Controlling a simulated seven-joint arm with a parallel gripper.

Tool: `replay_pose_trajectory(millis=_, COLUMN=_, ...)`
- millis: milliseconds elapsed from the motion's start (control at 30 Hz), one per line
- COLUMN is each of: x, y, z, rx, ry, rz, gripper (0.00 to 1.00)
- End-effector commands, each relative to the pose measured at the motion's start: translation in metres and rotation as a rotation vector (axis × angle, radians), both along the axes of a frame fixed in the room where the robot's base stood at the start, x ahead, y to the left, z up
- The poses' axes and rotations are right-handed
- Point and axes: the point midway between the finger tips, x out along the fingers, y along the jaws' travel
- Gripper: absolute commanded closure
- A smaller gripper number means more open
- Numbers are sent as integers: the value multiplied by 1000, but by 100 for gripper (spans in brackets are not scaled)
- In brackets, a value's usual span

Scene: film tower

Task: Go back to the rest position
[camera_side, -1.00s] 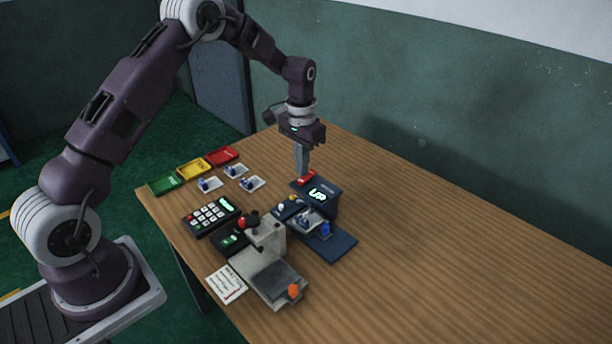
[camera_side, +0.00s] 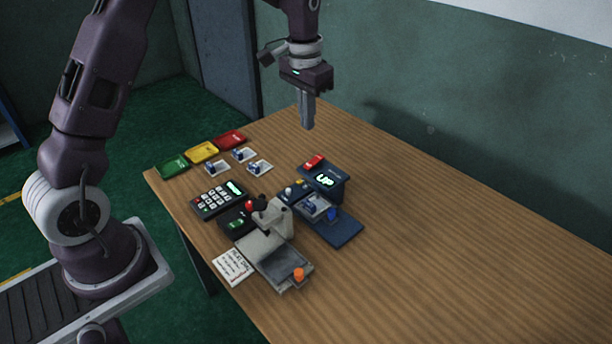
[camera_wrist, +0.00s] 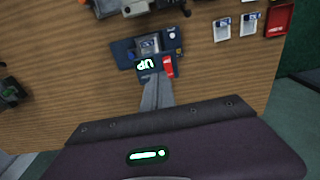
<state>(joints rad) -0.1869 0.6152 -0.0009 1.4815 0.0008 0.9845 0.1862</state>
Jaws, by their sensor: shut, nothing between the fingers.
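My gripper (camera_side: 308,126) is shut and empty. It hangs pointing down in the air, above and behind the dark blue device. The shut fingers (camera_wrist: 157,100) also show in the wrist view, in front of the device. The blue device (camera_side: 345,232) stands on the table with a lit display (camera_side: 325,181) reading "UP". A red switch (camera_side: 314,161) lies on top of the device beside the display, clear of my fingers. A small pale tile with a blue part (camera_side: 314,206) sits on the device.
A grey press-like machine (camera_side: 262,258) with an orange knob (camera_side: 299,274) stands in front. A keypad (camera_side: 219,200), several white cards (camera_side: 259,167) and green (camera_side: 172,166), yellow (camera_side: 202,152) and red (camera_side: 230,140) trays lie left. The table's right side (camera_side: 450,260) is clear.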

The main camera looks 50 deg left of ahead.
Motion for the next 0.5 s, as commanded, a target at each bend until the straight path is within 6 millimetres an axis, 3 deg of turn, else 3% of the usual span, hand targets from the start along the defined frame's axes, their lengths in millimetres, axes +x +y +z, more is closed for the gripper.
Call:
replay_pose_trajectory(millis=33, x=-19, y=-11, z=34, rx=6, ry=-43, rz=-3, gripper=100)
replay_pose_trajectory(millis=100, x=-55, y=-28, z=75, rx=12, ry=-100, rz=-4, gripper=100)
replay_pose_trajectory(millis=233, x=-139, y=-55, z=126, rx=16, ry=-212, rz=-4, gripper=100)
replay_pose_trajectory(millis=300, x=-187, y=-66, z=138, rx=13, ry=-273, rz=-4, gripper=100)
replay_pose_trajectory(millis=400, x=-246, y=-77, z=138, rx=5, ry=-346, rz=-5, gripper=100)
replay_pose_trajectory(millis=500, x=-284, y=-83, z=127, rx=-4, ry=-400, rz=-4, gripper=100)
